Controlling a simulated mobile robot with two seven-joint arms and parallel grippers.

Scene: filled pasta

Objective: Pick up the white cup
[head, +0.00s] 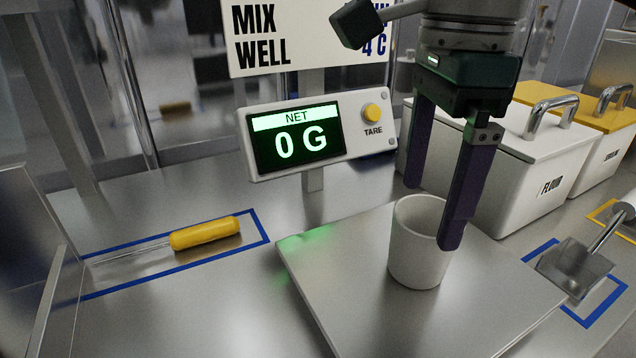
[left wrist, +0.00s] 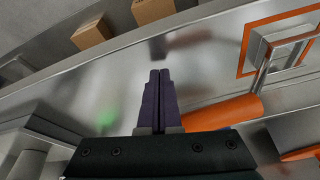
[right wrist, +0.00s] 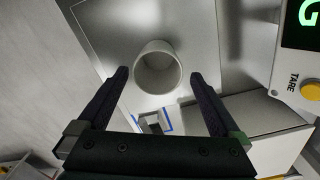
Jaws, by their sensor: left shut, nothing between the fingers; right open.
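The white cup (head: 416,250) stands upright on the scale's metal plate (head: 330,290). My right gripper (head: 431,216) is above it, open and pointing down. In the head view one finger crosses in front of the cup's right side and the other ends behind the rim. In the right wrist view the cup (right wrist: 157,70) sits between the spread fingertips of the gripper (right wrist: 158,74), with a gap on each side. The cup looks empty. My left gripper (left wrist: 159,74) shows only in the left wrist view, shut and empty, away from the cup.
The scale display (head: 300,135) reads 0 G behind the plate. A white lidded bin (head: 500,170) stands close behind the right gripper. A metal scoop (head: 575,265) lies right of the plate. A yellow-handled tool (head: 205,233) lies left in a blue outline.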

